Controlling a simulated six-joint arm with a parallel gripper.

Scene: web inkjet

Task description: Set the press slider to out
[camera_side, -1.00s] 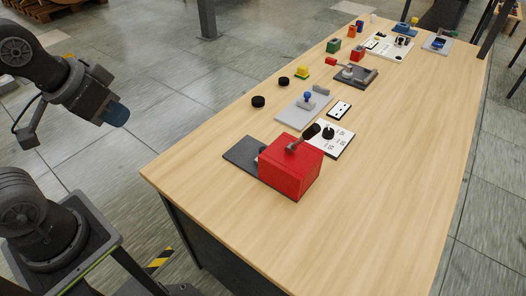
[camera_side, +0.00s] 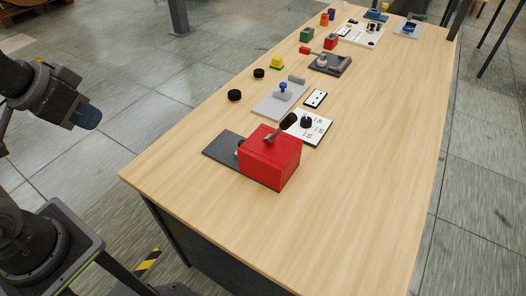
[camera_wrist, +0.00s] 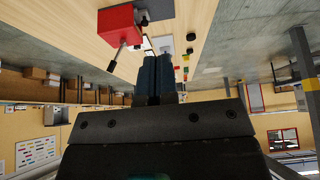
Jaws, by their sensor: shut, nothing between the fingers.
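A red box (camera_side: 270,158) with a black-handled lever (camera_side: 287,122) on top stands on a dark grey plate (camera_side: 222,150) near the table's near end. A round dark part shows at the box's left side. Behind it lies a light grey plate with a blue knob (camera_side: 283,87) and grey blocks. I cannot tell from labels which of these is the press slider. My gripper (camera_side: 88,117) is left of the table, clear of everything. In the wrist view my gripper (camera_wrist: 157,75) has its fingers together and empty, with the red box (camera_wrist: 116,26) beyond them.
Behind the red box are a white panel with a black knob (camera_side: 306,124), a small socket plate (camera_side: 316,98) and two black discs (camera_side: 235,95). A dark tray with a red-handled lever (camera_side: 329,62) and several small items stand farther back. The table's right side is bare.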

